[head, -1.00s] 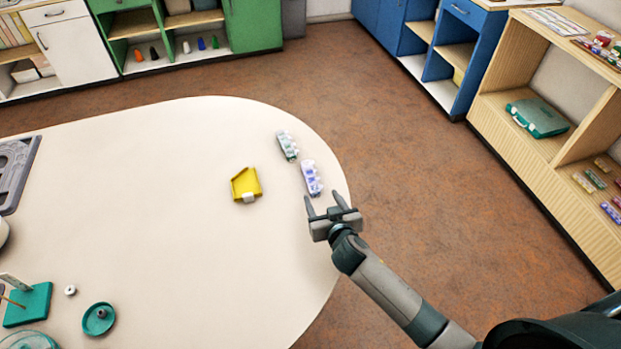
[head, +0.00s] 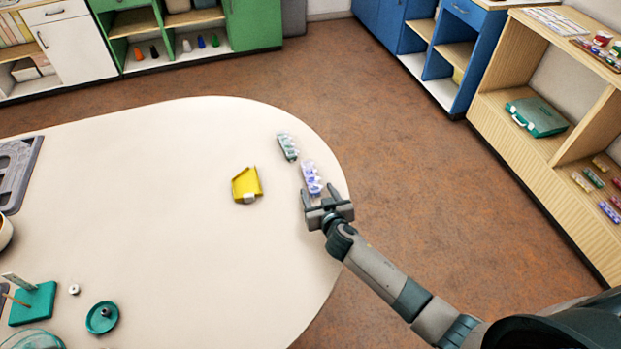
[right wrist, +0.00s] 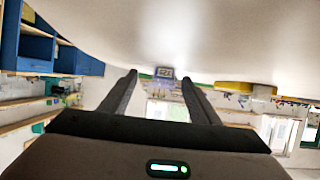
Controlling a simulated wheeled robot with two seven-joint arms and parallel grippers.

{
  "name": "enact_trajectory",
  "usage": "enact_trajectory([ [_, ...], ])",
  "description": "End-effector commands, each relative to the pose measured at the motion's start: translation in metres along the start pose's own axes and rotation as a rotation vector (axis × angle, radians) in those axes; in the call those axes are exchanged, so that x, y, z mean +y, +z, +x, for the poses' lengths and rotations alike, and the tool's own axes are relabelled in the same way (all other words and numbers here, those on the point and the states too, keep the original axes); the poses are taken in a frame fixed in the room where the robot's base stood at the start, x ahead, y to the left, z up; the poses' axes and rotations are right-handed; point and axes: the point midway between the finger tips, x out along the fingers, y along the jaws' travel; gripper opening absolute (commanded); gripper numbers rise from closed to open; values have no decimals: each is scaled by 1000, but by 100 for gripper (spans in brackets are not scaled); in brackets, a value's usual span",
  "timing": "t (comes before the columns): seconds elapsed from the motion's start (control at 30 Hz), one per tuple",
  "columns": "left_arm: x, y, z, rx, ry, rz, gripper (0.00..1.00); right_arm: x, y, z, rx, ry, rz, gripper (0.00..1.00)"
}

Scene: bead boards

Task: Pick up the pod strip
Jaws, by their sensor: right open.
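A purple-and-white pod strip (head: 311,177) lies near the right edge of the white table (head: 190,250). A second strip, green and clear (head: 288,147), lies just beyond it. My right gripper (head: 320,192) is open and empty at the near end of the purple strip, its fingers pointing at it. In the head view I cannot tell whether the strip's end is between the fingertips. In the right wrist view, a small bluish end of the strip (right wrist: 165,73) shows between the fingertips (right wrist: 160,75). My left gripper is not in view.
A yellow tray (head: 246,184) stands left of the strips and also shows in the right wrist view (right wrist: 245,89). A green dish (head: 102,318) and a green stand (head: 33,303) are at the lower left. The table's middle is clear.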

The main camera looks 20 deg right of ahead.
Motion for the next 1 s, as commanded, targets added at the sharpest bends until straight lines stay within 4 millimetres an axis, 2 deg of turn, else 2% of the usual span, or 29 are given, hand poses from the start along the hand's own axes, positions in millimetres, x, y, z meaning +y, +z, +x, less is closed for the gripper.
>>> enact_trajectory([
  [0.4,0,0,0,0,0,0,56,0,0,0,0,0,0,56],
  [0.43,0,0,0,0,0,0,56,0,0,0,0,0,0,54],
  [0.47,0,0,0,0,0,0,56,0,0,0,0,0,0,47],
  [0.6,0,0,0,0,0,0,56,0,0,0,0,0,0,13],
  [1.0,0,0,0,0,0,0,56,0,-3,-1,1,0,0,12],
])
